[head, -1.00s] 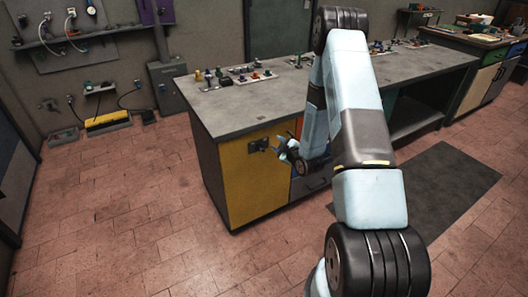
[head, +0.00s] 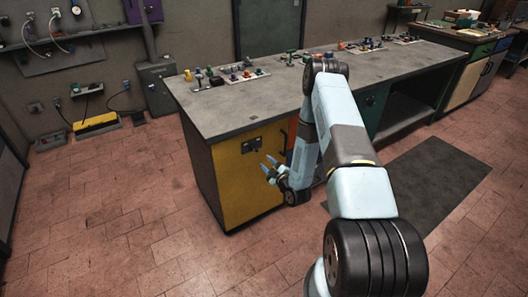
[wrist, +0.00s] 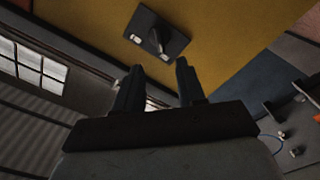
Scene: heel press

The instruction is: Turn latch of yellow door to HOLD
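The yellow door (head: 245,185) is at the left end of the bench front and looks closed. Its latch (head: 258,144) is a dark plate near the door's top edge. In the wrist view, the latch plate (wrist: 174,37) shows a dark handle at its middle and a small pale mark near each end. I cannot read any label on it. My gripper (head: 268,166) is in front of the door, below and slightly right of the latch. In the wrist view, my gripper (wrist: 158,76) has its fingers spread and empty, apart from the plate.
The bench top (head: 235,108) overhangs the door and carries several small fittings along its back. An orange panel (head: 292,132) is right of the yellow door. A dark mat (head: 430,190) lies on the floor at right.

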